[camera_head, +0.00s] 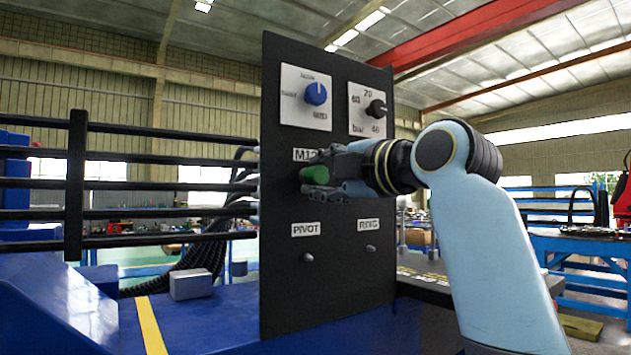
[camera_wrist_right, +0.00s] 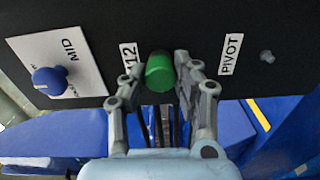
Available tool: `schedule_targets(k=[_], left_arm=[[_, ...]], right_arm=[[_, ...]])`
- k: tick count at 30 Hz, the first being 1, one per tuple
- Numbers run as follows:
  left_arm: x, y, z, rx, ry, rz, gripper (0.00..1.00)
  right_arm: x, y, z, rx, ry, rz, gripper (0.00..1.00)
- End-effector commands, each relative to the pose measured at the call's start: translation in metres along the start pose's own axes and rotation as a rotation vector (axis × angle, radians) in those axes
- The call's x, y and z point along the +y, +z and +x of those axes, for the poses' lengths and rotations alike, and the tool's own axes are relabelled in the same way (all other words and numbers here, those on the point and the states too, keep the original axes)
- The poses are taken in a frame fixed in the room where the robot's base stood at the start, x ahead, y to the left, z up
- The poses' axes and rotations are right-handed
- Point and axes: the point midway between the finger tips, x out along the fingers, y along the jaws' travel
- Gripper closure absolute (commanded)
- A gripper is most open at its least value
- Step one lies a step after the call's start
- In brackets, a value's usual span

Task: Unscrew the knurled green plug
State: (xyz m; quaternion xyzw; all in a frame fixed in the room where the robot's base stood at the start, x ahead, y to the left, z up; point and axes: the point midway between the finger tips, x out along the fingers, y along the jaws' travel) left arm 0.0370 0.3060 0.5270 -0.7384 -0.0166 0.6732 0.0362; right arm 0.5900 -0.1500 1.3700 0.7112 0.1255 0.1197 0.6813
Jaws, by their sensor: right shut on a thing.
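The green plug (camera_head: 315,175) sits on the dark panel (camera_head: 330,270), below a partly covered label that starts with M. My right gripper (camera_head: 322,178) reaches in from the right in the head view and is shut on the plug. In the right wrist view the green plug (camera_wrist_right: 160,72) lies between the two fingertips of my right gripper (camera_wrist_right: 155,78). Its knurling is too small to make out. How far it is screwed in cannot be told. My left gripper is in neither view.
Above the plug are a blue knob (camera_head: 316,93) and a black dial (camera_head: 376,109) on white plates. Below are small pegs by the PIVOT label (camera_head: 305,229) and a second label (camera_head: 368,224). Black rails (camera_head: 170,184) run left of the panel. A grey block (camera_head: 191,284) lies on the blue surface.

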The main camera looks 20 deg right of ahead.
Motion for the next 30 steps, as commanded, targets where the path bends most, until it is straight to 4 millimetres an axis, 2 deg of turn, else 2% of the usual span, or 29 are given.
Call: schedule_targets(k=[3, 6, 16, 24, 30], left_arm=[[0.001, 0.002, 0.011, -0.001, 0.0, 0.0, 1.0], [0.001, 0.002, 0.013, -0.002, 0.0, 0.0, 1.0], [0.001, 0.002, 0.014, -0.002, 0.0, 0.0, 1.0], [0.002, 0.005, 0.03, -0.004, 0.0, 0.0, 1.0], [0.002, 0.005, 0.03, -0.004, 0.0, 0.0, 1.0]], right_arm=[[-0.006, 0.0, 0.0, 0.001, -0.006, -0.176, 1.0], [-0.005, 0.0, 0.0, 0.001, -0.007, -0.26, 1.0], [-0.004, 0.0, 0.0, 0.002, -0.007, -0.304, 1.0], [-0.005, 0.0, 0.0, 0.003, -0.007, -0.677, 1.0], [-0.004, 0.0, 0.0, 0.004, -0.009, -0.724, 1.0]])
